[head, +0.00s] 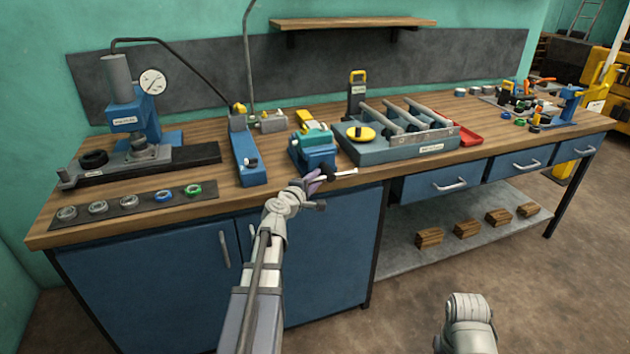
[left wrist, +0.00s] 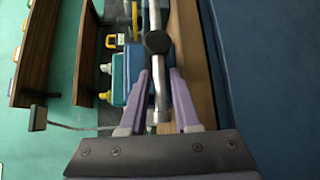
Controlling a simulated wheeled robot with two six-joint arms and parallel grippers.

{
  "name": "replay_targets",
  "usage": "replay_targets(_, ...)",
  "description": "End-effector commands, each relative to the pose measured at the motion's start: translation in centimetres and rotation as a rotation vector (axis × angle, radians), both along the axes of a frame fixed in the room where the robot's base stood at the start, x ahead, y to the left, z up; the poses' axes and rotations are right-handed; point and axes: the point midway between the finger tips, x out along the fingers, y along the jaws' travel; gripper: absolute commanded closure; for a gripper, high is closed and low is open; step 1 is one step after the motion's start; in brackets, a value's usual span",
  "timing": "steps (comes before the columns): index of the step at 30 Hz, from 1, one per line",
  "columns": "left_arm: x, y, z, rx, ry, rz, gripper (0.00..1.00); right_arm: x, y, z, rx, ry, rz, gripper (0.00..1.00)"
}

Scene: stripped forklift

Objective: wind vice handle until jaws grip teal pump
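The blue vice (head: 315,157) stands at the front edge of the workbench. The teal pump (head: 313,137) sits at its top; whether the jaws touch it is too small to tell. The vice handle (head: 342,173) is a silver bar in front of the vice. In the left wrist view the handle (left wrist: 155,18) runs up the picture through a dark round hub (left wrist: 158,42). My left gripper (head: 322,177) is at the handle. Its purple fingers (left wrist: 160,72) stand apart on either side of the bar, with narrow gaps visible. My right gripper is out of view.
A blue tool (head: 243,150) stands left of the vice and a grey-blue fixture (head: 400,150) with bars stands close on the right. A press (head: 125,120) is at the far left. Blue drawers (head: 440,183) and cupboard doors lie below the bench top.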

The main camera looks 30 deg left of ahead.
Motion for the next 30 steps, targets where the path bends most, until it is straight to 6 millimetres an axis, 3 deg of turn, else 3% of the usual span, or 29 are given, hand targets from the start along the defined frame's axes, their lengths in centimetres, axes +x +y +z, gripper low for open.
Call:
replay_targets(8,0.0,0.0,0.0,0.0,0.0,0.0,1.0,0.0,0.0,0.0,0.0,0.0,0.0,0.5)
replay_targets(23,0.0,0.0,0.0,0.002,0.001,0.0,1.0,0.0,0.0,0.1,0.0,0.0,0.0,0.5)
replay_targets(30,0.0,0.0,0.8,0.041,0.045,-0.001,1.0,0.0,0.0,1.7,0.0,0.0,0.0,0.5)
